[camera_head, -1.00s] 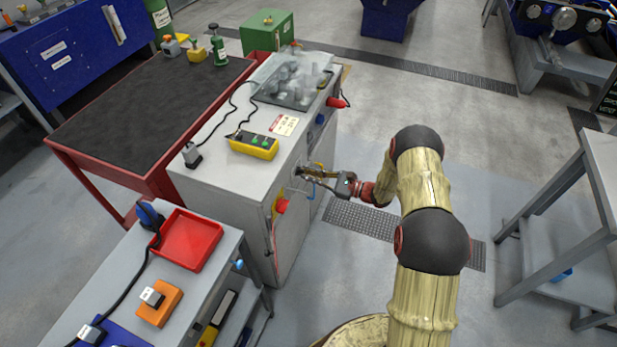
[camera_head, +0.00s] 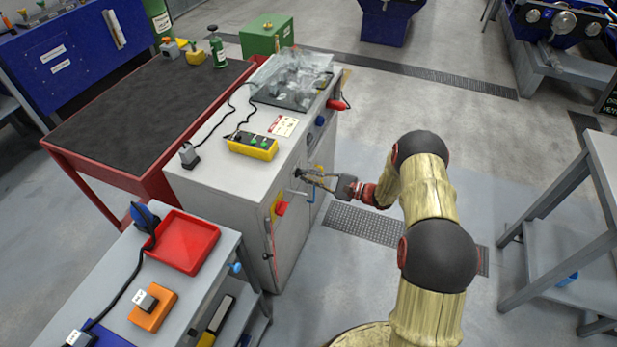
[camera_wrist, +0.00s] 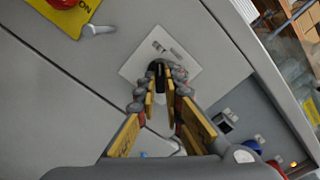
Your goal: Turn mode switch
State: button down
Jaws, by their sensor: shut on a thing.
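The mode switch (camera_wrist: 158,72) is a small black knob on a pale square plate (camera_wrist: 180,58) on the grey cabinet front. In the wrist view my gripper (camera_wrist: 160,82) has its fingertips closed on either side of the knob. The fingertips hide part of the knob, so its pointing direction is hard to tell.
A red emergency button on a yellow plate (camera_head: 280,208) and a grey handle (camera_wrist: 98,30) are left of the switch. A yellow pendant box (camera_head: 252,146) lies on the cabinet top. A red tray (camera_head: 187,242) sits on a nearby cart.

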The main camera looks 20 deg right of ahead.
dwell(0.3)
jog(key=c, duration=1.9)
grip_release()
jog(key=v, duration=1.2)
jog(key=shift+f, duration=0.1)
